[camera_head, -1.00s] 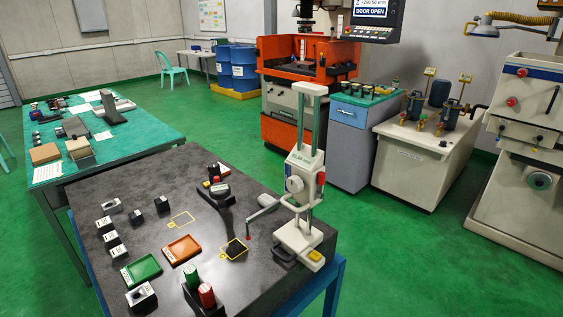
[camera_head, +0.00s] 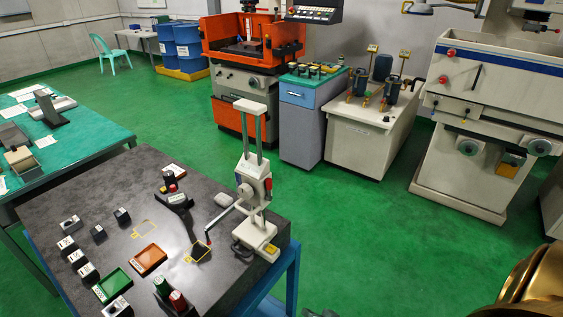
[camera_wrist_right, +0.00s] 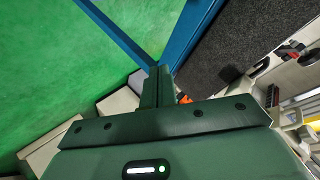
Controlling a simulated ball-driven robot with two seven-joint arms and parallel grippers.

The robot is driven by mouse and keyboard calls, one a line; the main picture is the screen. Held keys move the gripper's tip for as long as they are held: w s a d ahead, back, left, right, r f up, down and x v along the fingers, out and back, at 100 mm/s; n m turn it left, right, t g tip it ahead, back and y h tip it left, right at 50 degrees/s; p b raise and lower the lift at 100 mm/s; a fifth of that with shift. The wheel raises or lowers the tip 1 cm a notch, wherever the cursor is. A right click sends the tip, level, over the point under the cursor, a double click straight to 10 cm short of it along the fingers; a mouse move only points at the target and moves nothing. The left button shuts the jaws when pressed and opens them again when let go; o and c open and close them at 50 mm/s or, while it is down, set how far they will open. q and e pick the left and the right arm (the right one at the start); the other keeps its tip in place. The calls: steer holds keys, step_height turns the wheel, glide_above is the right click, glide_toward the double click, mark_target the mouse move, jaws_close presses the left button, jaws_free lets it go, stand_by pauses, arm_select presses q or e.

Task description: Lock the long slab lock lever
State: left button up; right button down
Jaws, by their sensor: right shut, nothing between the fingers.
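A tall cream height gauge (camera_head: 251,180) stands upright at the right edge of the dark slab table (camera_head: 65,200). Its carriage has a round dial and a small red part (camera_head: 267,184), and a thin arm reaches left from it. I cannot single out the lock lever with certainty. My right gripper (camera_head: 322,313) shows only as a dark tip at the bottom edge, apart from the gauge and right of the table. In the right wrist view its dark green fingers (camera_wrist_right: 157,86) are shut together and empty. My left gripper is not in view.
On the slab lie a green tray (camera_head: 113,286), an orange tray (camera_head: 149,260), several small blocks and a black stand (camera_head: 178,201). A blue table frame (camera_head: 287,280) edges the right side. Green floor (camera_head: 370,240) is free to the right of it.

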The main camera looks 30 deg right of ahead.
mark_target(268, 189)
arm_select(q)
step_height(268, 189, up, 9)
steer(key=p, duration=0.6)
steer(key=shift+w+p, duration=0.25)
steer(key=shift+p, duration=0.15)
arm_select(e)
steer(key=w+d+r+m+t+h, duration=0.1)
steer(key=w+r+m+t, duration=0.1)
steer(key=r, duration=0.9)
steer(key=w+d+r+m+t, duration=0.2)
steer(key=w+r+m, duration=0.3)
steer(key=r, duration=0.6)
steer(key=w+d+r+m+t+h, duration=0.1)
steer(key=w+d+r+m+t, duration=0.1)
steer(key=r, duration=0.9)
steer(key=shift+w+m+t+h, duration=0.3)
steer(key=shift+w+m, duration=0.45)
steer(key=shift+m, duration=0.15)
steer(key=w+d, duration=0.1)
steer(key=w, duration=0.9)
arm_select(q)
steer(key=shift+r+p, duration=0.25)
steer(key=shift+p, duration=0.05)
arm_select(e)
steer(key=a, duration=0.3)
steer(key=shift+s+a, duration=0.35)
steer(key=shift+s, duration=0.05)
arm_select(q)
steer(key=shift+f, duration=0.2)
